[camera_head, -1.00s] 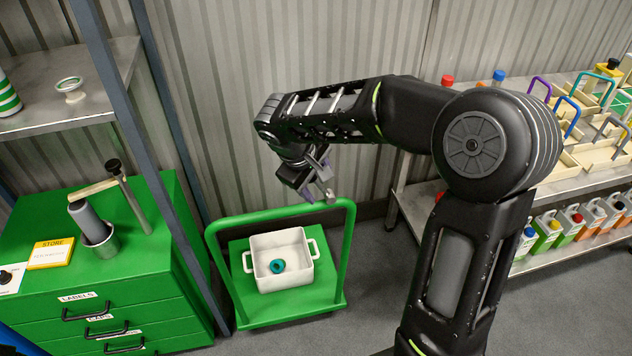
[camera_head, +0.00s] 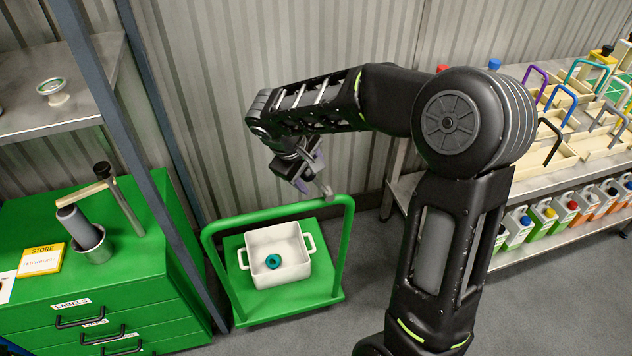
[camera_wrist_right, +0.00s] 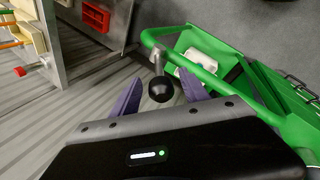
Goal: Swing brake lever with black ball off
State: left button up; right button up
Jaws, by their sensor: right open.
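The brake lever is a short grey rod (camera_wrist_right: 158,62) on the green push handle (camera_wrist_right: 190,52) of a cart, and it ends in a black ball (camera_wrist_right: 160,90). My right gripper (camera_head: 312,178) is over the cart's handle. In the right wrist view its two purple fingers stand apart, one on each side of the ball, with gaps showing. I cannot tell whether the ball lies fully between them in depth. In the head view the ball is hard to make out by the fingers. My left gripper is not in view.
The green cart (camera_head: 240,303) carries a white two-handled pot (camera_head: 262,243) with a teal ring inside. A green drawer cabinet (camera_head: 150,290) and a blue-grey post (camera_head: 150,130) stand to its left. A shelf with bottles (camera_head: 570,225) is at right. Grey floor lies in front.

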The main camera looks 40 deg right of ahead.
aim_at(316, 183)
jog(key=x, duration=0.6)
jog(key=shift+p, duration=0.35)
jog(key=shift+c, duration=0.3)
grip_shut()
dwell(0.7)
